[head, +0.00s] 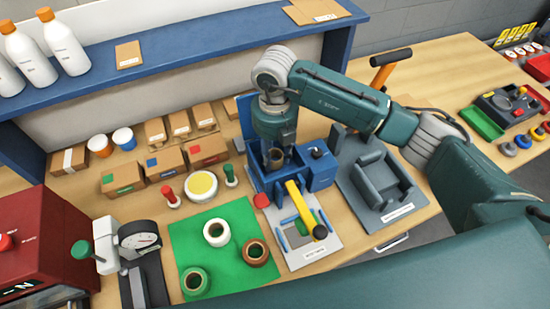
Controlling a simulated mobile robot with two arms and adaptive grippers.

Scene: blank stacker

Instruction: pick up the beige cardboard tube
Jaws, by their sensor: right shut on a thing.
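My right gripper (275,150) reaches down over the blue stacker machine (262,185) at the middle of the bench. It is shut on the beige cardboard tube (276,157), a small brownish-beige ring partly hidden by the fingers. The tube is at the machine's blue box-like top part; I cannot tell whether it touches the machine. My left gripper does not show in the head view.
A green mat (200,258) at the front holds a white ring (209,239), a brown ring (246,256) and a green ring (202,283). Small cardboard boxes (122,178) stand behind left.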

